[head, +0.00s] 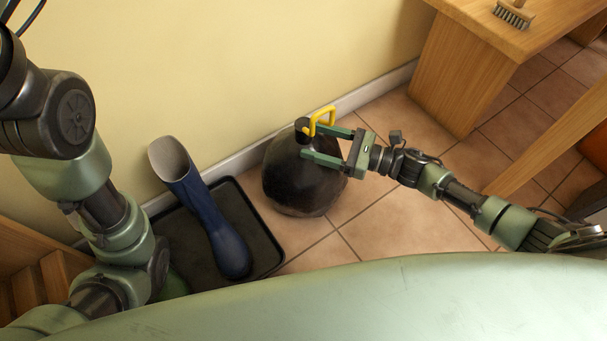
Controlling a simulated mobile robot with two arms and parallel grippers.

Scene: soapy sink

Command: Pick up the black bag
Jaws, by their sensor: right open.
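The black bag (297,186) stands on the tiled floor near the wall. It is round and full, with a gathered neck at the top and a yellow handle or clip (321,121) there. My right gripper (309,143) reaches in from the right at the bag's top. Its two green fingers are spread apart, one on each side of the neck area. I cannot tell whether they touch the bag. My left arm comes in from the left, and its gripper does not show.
The wall (230,70) is close behind. A wooden table (470,75) with a brush (513,14) stands at the upper right. Floor tiles (395,225) are clear right of the bag.

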